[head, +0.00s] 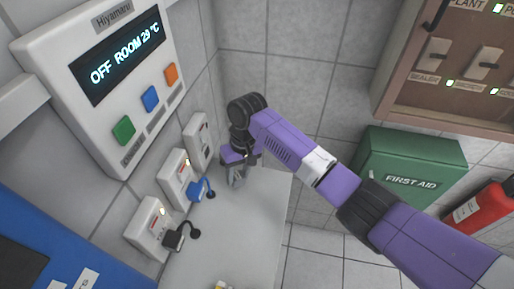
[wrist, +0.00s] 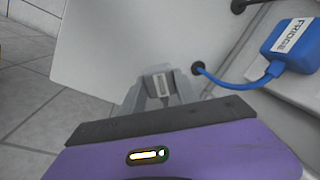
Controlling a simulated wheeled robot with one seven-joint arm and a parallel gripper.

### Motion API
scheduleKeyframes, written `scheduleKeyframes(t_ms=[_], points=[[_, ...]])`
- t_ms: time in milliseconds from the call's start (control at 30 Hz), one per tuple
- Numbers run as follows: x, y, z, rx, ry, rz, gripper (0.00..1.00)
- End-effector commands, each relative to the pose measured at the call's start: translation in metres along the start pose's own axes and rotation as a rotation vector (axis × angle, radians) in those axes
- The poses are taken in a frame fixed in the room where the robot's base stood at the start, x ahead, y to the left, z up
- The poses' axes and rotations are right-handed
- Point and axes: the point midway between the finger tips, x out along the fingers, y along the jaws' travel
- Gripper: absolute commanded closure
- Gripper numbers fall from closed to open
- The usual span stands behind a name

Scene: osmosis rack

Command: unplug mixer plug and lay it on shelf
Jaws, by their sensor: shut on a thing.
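My gripper (head: 237,179) is low over the white shelf (head: 232,235), near its far end. In the wrist view its grey fingers (wrist: 160,92) are shut on a small grey plug (wrist: 160,84) with a pale label, too small to read; I take it as the mixer plug. The fingers hide most of it, and I cannot tell whether it touches the shelf. The farthest wall socket (head: 199,143) shows no plug in it.
A blue plug labelled FRIDGE (wrist: 290,45) sits in the middle socket (head: 175,180). A black plug (head: 173,238) is at the nearest socket (head: 148,228). A green first aid box (head: 410,165) and red extinguisher (head: 480,208) stand right. The shelf's middle is clear.

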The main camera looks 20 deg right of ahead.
Motion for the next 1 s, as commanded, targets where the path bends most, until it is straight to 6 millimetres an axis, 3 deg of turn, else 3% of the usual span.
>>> scheduleKeyframes(t_ms=[33,133,367,667,1000], points=[[-0.016,0.015,-0.002,-0.014,-0.001,0.047,1.00],[-0.034,0.038,-0.004,-0.033,-0.003,0.116,1.00],[-0.054,0.063,-0.006,-0.041,-0.003,0.178,1.00],[-0.038,0.066,-0.006,-0.041,-0.002,0.178,1.00],[-0.002,0.073,-0.007,-0.040,-0.001,0.178,1.00]])
